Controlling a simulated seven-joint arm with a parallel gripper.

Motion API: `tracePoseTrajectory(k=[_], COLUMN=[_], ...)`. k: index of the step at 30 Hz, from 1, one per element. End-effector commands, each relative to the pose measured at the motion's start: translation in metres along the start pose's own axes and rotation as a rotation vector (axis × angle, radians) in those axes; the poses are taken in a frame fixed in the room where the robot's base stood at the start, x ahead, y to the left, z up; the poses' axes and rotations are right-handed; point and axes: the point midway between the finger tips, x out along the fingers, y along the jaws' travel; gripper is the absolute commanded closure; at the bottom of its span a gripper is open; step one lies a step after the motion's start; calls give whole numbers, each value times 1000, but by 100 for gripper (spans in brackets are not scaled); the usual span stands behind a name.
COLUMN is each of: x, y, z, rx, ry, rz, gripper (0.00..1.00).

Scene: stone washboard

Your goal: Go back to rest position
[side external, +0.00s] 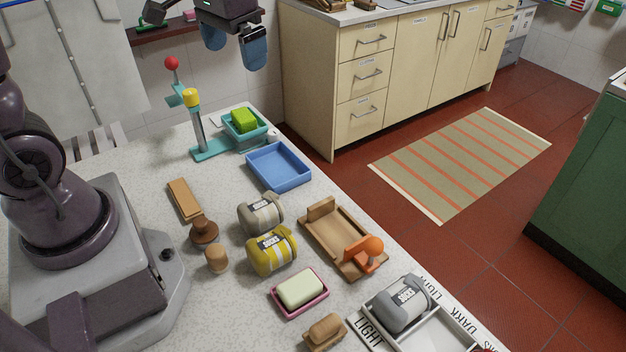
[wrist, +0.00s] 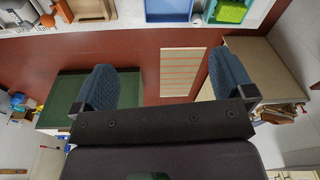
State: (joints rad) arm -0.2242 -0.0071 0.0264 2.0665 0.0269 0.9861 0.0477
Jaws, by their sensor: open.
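My gripper (side external: 236,46) is raised high above the far end of the worktop in the side external view. Its two blue fingers are spread apart with nothing between them. In the wrist view my gripper (wrist: 165,85) is also open and empty, with the red floor far below it. The speckled stone worktop (side external: 150,225) lies below and to the left of it. My gripper touches nothing.
Below stand a teal stand with a red knob (side external: 172,63), a green sponge (side external: 243,120) and a blue tray (side external: 279,166). Cream cabinets (side external: 385,80) stand behind.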

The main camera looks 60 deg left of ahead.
Motion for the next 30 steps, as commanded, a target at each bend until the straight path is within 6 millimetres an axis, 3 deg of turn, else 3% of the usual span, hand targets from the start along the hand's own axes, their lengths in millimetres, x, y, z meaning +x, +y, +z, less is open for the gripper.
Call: tracePoseTrajectory(k=[6,12,18,30], x=[-28,-41,-59,-61], y=[35,51,57,59], z=[70,113,121,121], rx=[54,127,167,176], ry=[167,295,394,399], rz=[35,63,80,83], gripper=[0,0,0,0])
